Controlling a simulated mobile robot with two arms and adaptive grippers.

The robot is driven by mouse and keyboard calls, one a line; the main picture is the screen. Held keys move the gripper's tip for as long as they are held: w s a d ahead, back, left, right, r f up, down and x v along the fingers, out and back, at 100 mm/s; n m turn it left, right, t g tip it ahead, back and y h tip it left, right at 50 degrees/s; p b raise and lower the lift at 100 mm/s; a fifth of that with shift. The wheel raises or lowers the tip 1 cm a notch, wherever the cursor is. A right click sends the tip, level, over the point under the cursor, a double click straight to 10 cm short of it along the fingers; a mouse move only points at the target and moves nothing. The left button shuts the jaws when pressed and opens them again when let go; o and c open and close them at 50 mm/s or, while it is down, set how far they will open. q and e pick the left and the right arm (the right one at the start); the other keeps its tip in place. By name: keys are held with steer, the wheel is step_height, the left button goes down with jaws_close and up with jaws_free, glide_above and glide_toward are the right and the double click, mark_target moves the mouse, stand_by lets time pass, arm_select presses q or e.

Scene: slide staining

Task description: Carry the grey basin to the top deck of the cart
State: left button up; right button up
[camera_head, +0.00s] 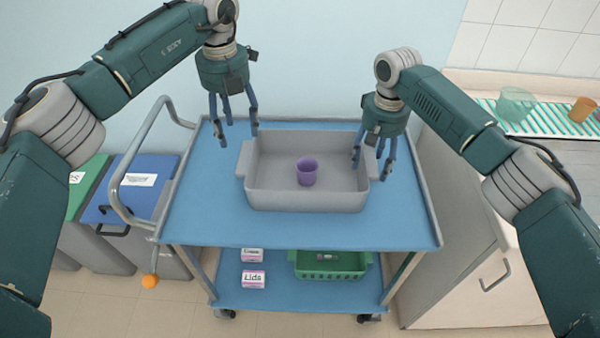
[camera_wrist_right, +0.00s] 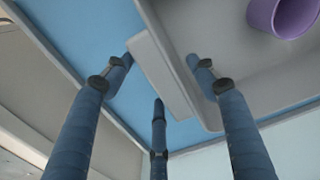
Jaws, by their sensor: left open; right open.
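The grey basin (camera_head: 305,200) rests on the blue top deck (camera_head: 205,215) of the cart. A purple cup (camera_head: 307,171) stands inside it; the cup also shows in the right wrist view (camera_wrist_right: 283,14). My left gripper (camera_head: 236,132) is open above the deck by the basin's left end, apart from its handle as far as I can tell. My right gripper (camera_head: 372,160) is open at the basin's right end. In the right wrist view its fingers (camera_wrist_right: 160,80) spread around the basin's grey end handle (camera_wrist_right: 158,75), with no grip on it.
The lower deck (camera_head: 300,297) holds a green basket (camera_head: 330,273) and small labelled boxes (camera_head: 253,279). Bins (camera_head: 140,190) stand left of the cart. At right, a counter carries a clear beaker (camera_head: 514,104) and an orange cup (camera_head: 582,109). The deck's front strip is clear.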

step_height(320, 180, up, 12)
stand_by(0.6)
stand_by(0.4)
